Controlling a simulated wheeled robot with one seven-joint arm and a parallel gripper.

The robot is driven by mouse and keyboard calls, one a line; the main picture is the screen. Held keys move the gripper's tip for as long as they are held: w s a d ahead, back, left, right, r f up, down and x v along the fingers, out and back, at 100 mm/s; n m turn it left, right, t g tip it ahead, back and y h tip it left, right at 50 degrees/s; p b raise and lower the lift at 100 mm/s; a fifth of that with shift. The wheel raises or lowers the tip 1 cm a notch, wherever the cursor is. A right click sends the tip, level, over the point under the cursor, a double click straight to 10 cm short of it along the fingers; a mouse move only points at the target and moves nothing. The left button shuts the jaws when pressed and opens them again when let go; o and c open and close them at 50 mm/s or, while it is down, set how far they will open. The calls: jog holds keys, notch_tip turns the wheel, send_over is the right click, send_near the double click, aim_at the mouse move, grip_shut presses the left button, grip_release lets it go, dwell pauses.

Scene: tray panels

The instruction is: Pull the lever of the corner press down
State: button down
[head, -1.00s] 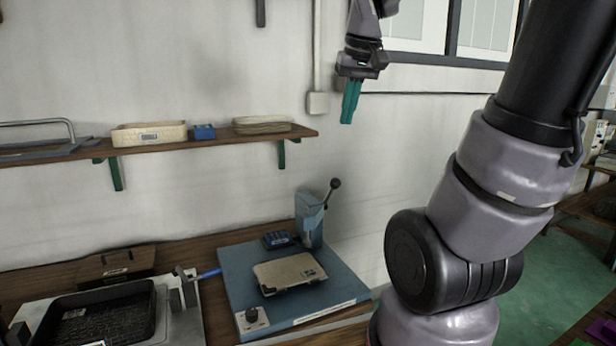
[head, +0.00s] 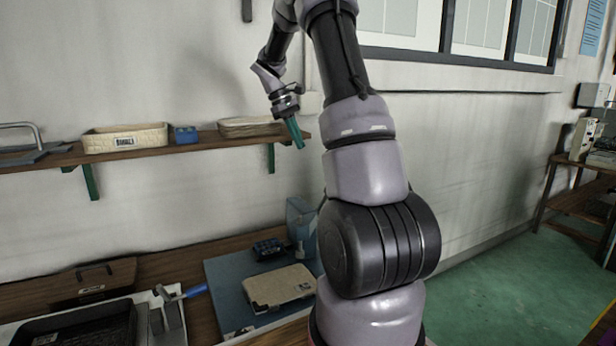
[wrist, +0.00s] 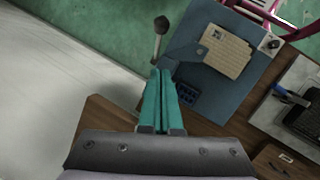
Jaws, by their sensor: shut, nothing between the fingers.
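The corner press has a blue-grey base plate (head: 228,290) on the bench, with a blue upright (head: 299,215) at its back corner. In the head view my arm covers its lever. My gripper (head: 299,139) has teal fingers, shut and empty, well above the press and pointing down. In the wrist view the fingers (wrist: 161,74) overlap the press's corner; no contact with the lever can be made out.
A beige panel (head: 280,288) lies on the press plate, beside a dark blue block (head: 268,249). A wall shelf (head: 60,158) holds a beige tray (head: 125,139) and a blue box (head: 185,134). A clamp with a blue handle (head: 195,291) stands left of the press.

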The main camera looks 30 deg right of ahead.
jog(key=shift+w+f, duration=0.2)
jog(key=shift+w, duration=0.1)
jog(key=s+d+r+x, duration=0.1)
jog(key=s+x, duration=0.1)
jog(key=x, duration=1.1)
jog(key=shift+s, duration=0.35)
jog(key=shift+s+a, duration=0.1)
